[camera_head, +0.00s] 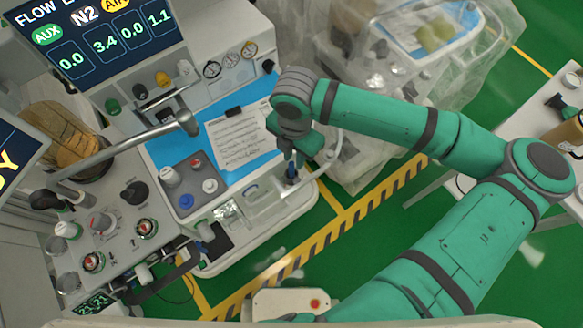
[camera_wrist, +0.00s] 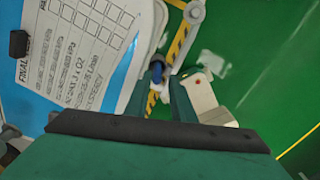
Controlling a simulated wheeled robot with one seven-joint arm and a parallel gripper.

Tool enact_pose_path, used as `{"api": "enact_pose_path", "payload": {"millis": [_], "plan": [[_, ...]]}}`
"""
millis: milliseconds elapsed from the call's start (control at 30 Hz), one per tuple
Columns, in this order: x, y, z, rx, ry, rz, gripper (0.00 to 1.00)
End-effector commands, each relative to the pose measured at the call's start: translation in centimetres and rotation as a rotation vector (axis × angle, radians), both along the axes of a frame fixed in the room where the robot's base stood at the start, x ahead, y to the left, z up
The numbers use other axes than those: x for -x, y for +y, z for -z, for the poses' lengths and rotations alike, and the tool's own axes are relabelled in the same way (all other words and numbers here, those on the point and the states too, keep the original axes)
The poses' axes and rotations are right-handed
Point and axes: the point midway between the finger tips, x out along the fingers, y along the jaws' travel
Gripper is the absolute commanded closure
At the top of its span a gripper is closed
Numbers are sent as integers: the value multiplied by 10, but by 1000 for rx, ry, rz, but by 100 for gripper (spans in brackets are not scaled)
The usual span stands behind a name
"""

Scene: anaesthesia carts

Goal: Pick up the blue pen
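A small dark-blue piece, which looks like the blue pen (camera_head: 291,172), shows just below my gripper (camera_head: 291,160) at the right edge of the cart's worktop. In the wrist view the blue piece (camera_wrist: 157,72) is between the tips of my two green fingers (camera_wrist: 160,85), beside a white rail. The fingers have a narrow gap between them. I cannot tell whether they touch the blue piece or how much of it is hidden.
A printed sheet (camera_head: 240,137) with a black clip lies on the blue worktop. A grey tray (camera_head: 183,190) with several knobs and a clear container (camera_head: 262,207) stand near it. A plastic-covered cart (camera_head: 372,125) is at the back. Green floor (camera_head: 375,240) is open at right.

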Motion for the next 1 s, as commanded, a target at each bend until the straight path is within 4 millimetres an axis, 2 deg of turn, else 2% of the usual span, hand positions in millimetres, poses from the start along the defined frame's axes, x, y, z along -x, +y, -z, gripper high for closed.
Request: {"api": "enact_pose_path", "payload": {"millis": [100,333,600,933,967,1000], "plan": [[0,1,13,-1,0,0,78],[1,3,28,-1,-1,0,78],[2,7,64,-2,0,0,78],[2,7,71,-2,-2,0,78],[2,7,71,-2,-2,0,83],[2,7,71,-2,-2,0,92]]}}
